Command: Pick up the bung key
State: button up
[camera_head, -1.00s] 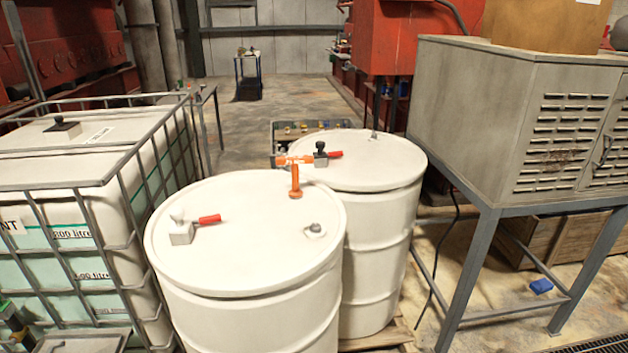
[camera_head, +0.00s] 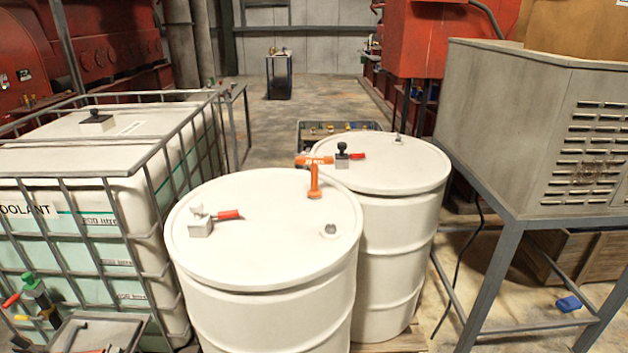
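The bung key (camera_head: 314,182) is an orange T-shaped tool with a marked crossbar at its top. It stands upright near the far edge of the front white drum's lid (camera_head: 262,250). Its crossbar overlaps the rear drum's edge in the picture. A grey fitting with a red lever (camera_head: 204,224) sits on the left of the same lid, and a small grey bung (camera_head: 330,230) on the right. My gripper is not in view.
The rear white drum (camera_head: 400,225) carries a black-knobbed fitting (camera_head: 343,158) with a red lever. A caged white tank (camera_head: 45,160) stands left of the drums. A grey louvred cabinet (camera_head: 490,130) on a stand is at right. Open floor (camera_head: 320,95) lies behind.

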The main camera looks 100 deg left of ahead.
aim_at(314, 194)
jog(key=u, duration=0.25)
jog(key=k, duration=0.2)
jog(key=u, duration=2.95)
jog(key=k, duration=0.65)
jog(key=z, duration=0.15)
jog(key=i, duration=0.4)
